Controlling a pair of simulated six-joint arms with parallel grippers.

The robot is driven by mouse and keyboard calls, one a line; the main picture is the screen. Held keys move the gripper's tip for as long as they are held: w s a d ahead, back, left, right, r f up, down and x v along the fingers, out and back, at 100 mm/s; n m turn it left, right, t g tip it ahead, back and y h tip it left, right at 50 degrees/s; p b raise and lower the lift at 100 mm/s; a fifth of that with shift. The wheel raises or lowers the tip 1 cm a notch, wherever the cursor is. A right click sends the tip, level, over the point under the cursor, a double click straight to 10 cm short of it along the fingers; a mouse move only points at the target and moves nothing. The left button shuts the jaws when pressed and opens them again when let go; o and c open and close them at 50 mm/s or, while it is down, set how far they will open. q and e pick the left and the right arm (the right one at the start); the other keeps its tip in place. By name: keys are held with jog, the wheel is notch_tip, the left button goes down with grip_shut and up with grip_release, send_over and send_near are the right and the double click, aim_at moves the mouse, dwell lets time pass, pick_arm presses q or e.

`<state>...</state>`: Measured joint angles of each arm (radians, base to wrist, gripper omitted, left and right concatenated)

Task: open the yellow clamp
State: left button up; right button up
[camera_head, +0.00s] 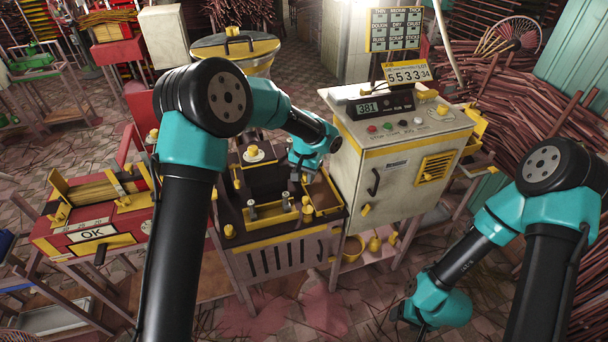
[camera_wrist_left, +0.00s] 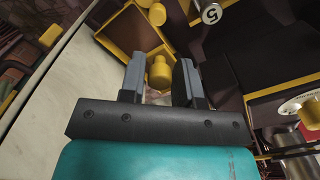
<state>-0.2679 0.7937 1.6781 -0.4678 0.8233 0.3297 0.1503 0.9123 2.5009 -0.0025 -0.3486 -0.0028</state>
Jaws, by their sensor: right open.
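A yellow knob (camera_wrist_left: 159,73) shows between my left gripper's fingers in the left wrist view; I cannot tell whether it belongs to the yellow clamp. My left gripper (camera_wrist_left: 160,78) is open, with a gap between its fingers and the knob. In the head view the left gripper (camera_head: 304,174) points down over the right part of the dark, yellow-edged extruder bench (camera_head: 290,256), and its arm hides part of the bench. My right gripper (camera_head: 413,325) is open and empty, low over the floor at the bottom of the head view.
A cream control cabinet (camera_head: 399,150) with a display and buttons stands right of the left gripper. A red box (camera_head: 100,232) marked OK stands at the left. Small grey-topped weights (camera_head: 286,201) stand on the bench. Bundled sticks (camera_head: 535,110) fill the right side.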

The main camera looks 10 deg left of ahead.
pick_arm(q)
jog(key=o, duration=0.3)
notch_tip(320, 180, up, 17)
jog(key=shift+r, duration=0.2)
dwell(0.6)
jog(key=s+a+f+h, duration=0.1)
jog(key=s+f, duration=0.2)
jog(key=f, duration=0.5)
jog(key=s+a+f+n+h, duration=0.1)
jog(key=s+a+f, duration=0.15)
jog(key=f, duration=0.65)
jog(key=s+f+h, duration=0.1)
jog(key=s+f, duration=0.2)
jog(key=f, duration=0.5)
jog(key=s+a+f+n, duration=0.2)
jog(key=s+f, duration=0.5)
jog(key=s, duration=0.4)
jog(key=s+a+f+n, duration=0.2)
jog(key=s+a+f, duration=0.2)
jog(key=s+f, duration=0.4)
jog(key=s, duration=0.3)
jog(key=shift+s+a+t+h, duration=0.2)
jog(key=shift+a+t+h, duration=0.05)
jog(key=shift+t+h, duration=0.15)
